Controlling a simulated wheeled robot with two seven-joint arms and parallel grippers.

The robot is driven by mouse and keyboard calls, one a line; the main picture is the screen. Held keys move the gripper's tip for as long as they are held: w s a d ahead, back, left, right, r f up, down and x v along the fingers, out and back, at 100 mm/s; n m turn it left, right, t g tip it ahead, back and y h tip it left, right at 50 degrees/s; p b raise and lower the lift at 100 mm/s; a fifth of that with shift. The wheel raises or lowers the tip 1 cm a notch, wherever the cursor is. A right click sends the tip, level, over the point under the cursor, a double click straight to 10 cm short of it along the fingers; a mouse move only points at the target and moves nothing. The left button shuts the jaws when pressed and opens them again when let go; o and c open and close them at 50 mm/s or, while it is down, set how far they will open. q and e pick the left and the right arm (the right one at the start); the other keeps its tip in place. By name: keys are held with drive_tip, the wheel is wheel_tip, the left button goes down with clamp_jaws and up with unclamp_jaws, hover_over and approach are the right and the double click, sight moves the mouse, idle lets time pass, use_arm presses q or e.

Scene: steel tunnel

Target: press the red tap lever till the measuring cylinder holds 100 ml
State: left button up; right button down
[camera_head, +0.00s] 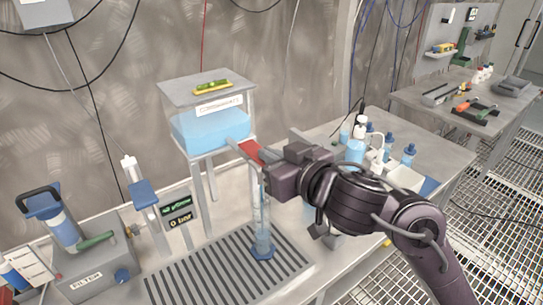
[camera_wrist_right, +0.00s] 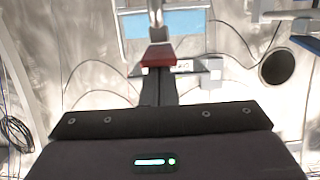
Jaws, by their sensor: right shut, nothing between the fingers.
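A clear tank (camera_head: 212,125) of blue liquid stands on a white stand above the bench. Its red tap lever (camera_head: 252,152) sticks out at the lower right; the lever also shows in the wrist view (camera_wrist_right: 158,55). My right gripper (camera_head: 268,163) is shut and empty, its fingertips right by the lever; I cannot tell whether they touch. In the wrist view the shut fingers (camera_wrist_right: 158,88) point at the lever. The measuring cylinder (camera_head: 262,225) stands upright on the slatted drain below the tap, its top partly hidden by my gripper. Its liquid level is too small to read. My left gripper is not in view.
A filter unit (camera_head: 85,265), a hand pump (camera_head: 148,205) and a small display (camera_head: 178,215) stand left of the drain grid (camera_head: 220,270). Several bottles (camera_head: 375,145) and a white tray (camera_head: 405,178) stand to the right, behind my right arm.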

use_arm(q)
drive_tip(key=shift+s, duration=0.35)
use_arm(e)
drive_tip(key=shift+f, duration=0.1)
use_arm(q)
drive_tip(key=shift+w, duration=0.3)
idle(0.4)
